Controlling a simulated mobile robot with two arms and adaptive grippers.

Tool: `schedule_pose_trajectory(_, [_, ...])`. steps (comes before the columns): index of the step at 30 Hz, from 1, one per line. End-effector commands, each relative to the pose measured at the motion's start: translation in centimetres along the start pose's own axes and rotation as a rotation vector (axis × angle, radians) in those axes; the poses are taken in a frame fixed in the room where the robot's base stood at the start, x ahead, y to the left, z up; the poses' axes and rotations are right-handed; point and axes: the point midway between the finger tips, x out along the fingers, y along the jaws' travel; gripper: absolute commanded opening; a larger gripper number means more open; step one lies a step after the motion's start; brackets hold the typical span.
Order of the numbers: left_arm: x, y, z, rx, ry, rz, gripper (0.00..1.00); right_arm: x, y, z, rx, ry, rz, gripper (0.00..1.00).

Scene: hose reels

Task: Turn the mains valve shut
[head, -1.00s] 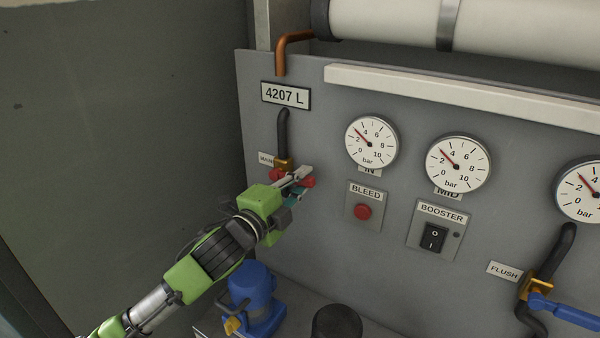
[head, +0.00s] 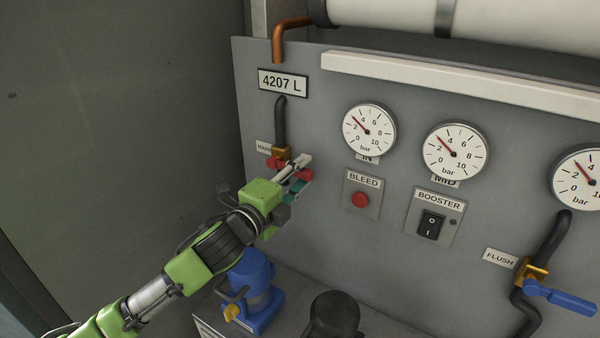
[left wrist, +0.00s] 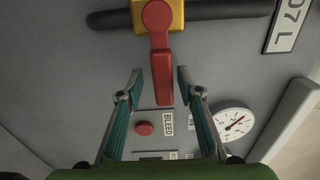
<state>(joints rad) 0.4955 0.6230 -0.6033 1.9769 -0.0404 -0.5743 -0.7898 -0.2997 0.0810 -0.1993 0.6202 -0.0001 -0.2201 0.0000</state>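The mains valve has a brass body (head: 282,154) on a black vertical pipe below the 4207 L plate, with a red handle (head: 304,174). In the left wrist view the red handle (left wrist: 162,75) stretches out from the brass body (left wrist: 178,14), across the line of the pipe. My left gripper (head: 299,172) is at the handle, partly covering it in the head view. In the left wrist view its fingers (left wrist: 159,82) are open, one on each side of the handle, with a gap visible on both sides. My right gripper is in neither view.
Right of the valve are pressure gauges (head: 369,130), the red bleed button (head: 360,199) and the booster switch (head: 432,223). A blue flush valve handle (head: 562,299) is at far right.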

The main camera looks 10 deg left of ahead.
Motion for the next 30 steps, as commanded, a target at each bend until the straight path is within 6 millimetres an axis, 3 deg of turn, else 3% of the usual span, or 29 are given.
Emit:
schedule_pose_trajectory(8, [0.0,-0.2,0.1,-0.002,-0.001,-0.004,0.33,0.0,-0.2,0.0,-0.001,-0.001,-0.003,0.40])
schedule_pose_trajectory(13, [-1.1,-0.2,0.1,-0.002,0.000,-0.004,0.33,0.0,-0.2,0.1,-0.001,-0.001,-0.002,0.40])
schedule_pose_trajectory(24, [-8.5,0.1,0.0,0.000,0.000,0.001,0.33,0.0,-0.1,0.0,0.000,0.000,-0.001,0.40])
schedule_pose_trajectory(30, [-11.0,0.0,0.1,0.000,-0.001,-0.001,0.33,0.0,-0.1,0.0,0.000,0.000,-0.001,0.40])
